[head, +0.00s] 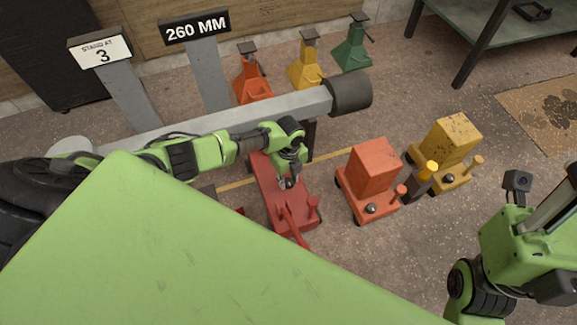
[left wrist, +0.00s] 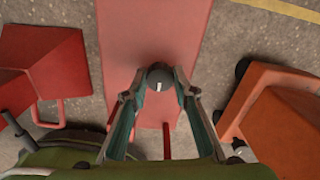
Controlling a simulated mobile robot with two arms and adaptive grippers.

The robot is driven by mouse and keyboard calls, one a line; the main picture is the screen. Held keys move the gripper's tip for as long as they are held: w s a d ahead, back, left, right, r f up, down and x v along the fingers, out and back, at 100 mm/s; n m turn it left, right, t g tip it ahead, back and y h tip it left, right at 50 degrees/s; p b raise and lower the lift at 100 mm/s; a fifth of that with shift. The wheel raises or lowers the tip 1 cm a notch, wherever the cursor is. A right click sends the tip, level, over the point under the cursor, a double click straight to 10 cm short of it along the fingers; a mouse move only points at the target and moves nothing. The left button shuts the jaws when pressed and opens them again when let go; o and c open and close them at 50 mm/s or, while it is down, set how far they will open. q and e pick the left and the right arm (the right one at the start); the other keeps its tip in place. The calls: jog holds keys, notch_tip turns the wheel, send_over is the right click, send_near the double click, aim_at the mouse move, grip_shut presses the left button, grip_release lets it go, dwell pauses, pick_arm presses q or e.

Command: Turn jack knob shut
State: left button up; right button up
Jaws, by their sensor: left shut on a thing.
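A long red floor jack (head: 268,192) stands on the floor under the grey beam, with a red handle at its near end. My left gripper (head: 288,182) reaches down over it. In the left wrist view a dark round knob with a white mark (left wrist: 160,77) sits on the red jack body (left wrist: 150,30). The fingertips of my left gripper (left wrist: 160,84) are closed on either side of this knob. My right arm is at the right edge of the head view; its fingers do not show clearly.
A grey beam with a dark end (head: 347,94) passes just behind my left gripper. An orange jack (head: 374,170) and a yellow jack (head: 450,140) stand to the right. Orange, yellow and green jack stands (head: 351,54) are behind. Signs read "STAND AT 3" (head: 100,50) and "260 MM" (head: 195,27).

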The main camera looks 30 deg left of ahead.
aim_at(289, 181)
pick_arm(q)
jog(key=o, duration=1.1)
jog(key=shift+r, duration=0.1)
notch_tip(289, 181, up, 12)
jog(key=shift+f, duration=0.1)
